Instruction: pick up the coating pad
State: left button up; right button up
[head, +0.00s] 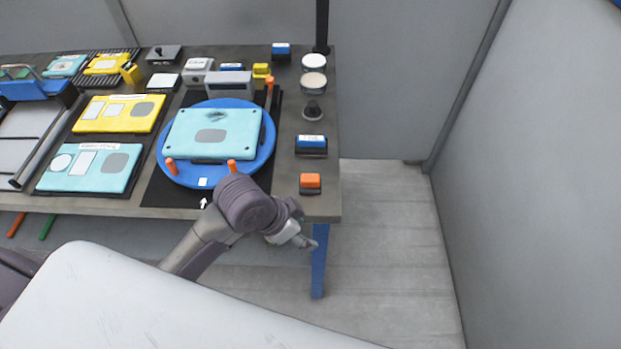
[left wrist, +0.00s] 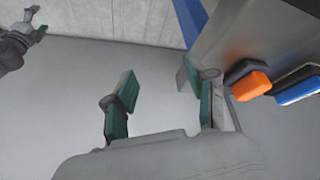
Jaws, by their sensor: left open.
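An orange block (head: 310,181) sits on a small black base near the table's front right corner. A blue block with a white label (head: 311,142) sits on a dark base behind it. No readable label shows which is the coating pad. My left gripper (head: 304,242) is just off the table's front edge, below and in front of the orange block. In the left wrist view its green-lined fingers (left wrist: 163,98) are apart and empty; the orange block (left wrist: 250,86) is right of them. My right gripper (left wrist: 35,24) shows at that view's upper left, its fingers apart.
A blue turntable (head: 164,150) bears a light blue plate (head: 240,128). A dark knob (head: 313,111) and round pots (head: 313,82) stand along the right side. Yellow and light blue panels lie at left. The floor right of the table is clear.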

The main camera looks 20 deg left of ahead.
pick_arm(q)
jog(key=w+r+m, duration=0.1)
jog(key=w, duration=0.1)
jog(key=w+r+m+g, duration=0.1)
jog(key=w+r, duration=0.1)
jog(key=w+r+m, duration=0.2)
jog(key=shift+w+a, duration=0.3)
jog(key=shift+a, duration=0.1)
jog(key=m+g, duration=0.1)
jog(key=m, duration=0.1)
send_near(311, 177)
jog(key=p+x, duration=0.1)
jog(key=x, duration=0.3)
jog(key=shift+d+f, duration=0.3)
jog(key=p+x, duration=0.1)
jog(key=x, duration=0.1)
jog(key=p+x, duration=0.1)
jog(key=x, duration=0.2)
jog(key=shift+a, duration=0.25)
jog(key=shift+f, duration=0.25)
jog(key=c, duration=1)
jog(key=shift+r, duration=0.1)
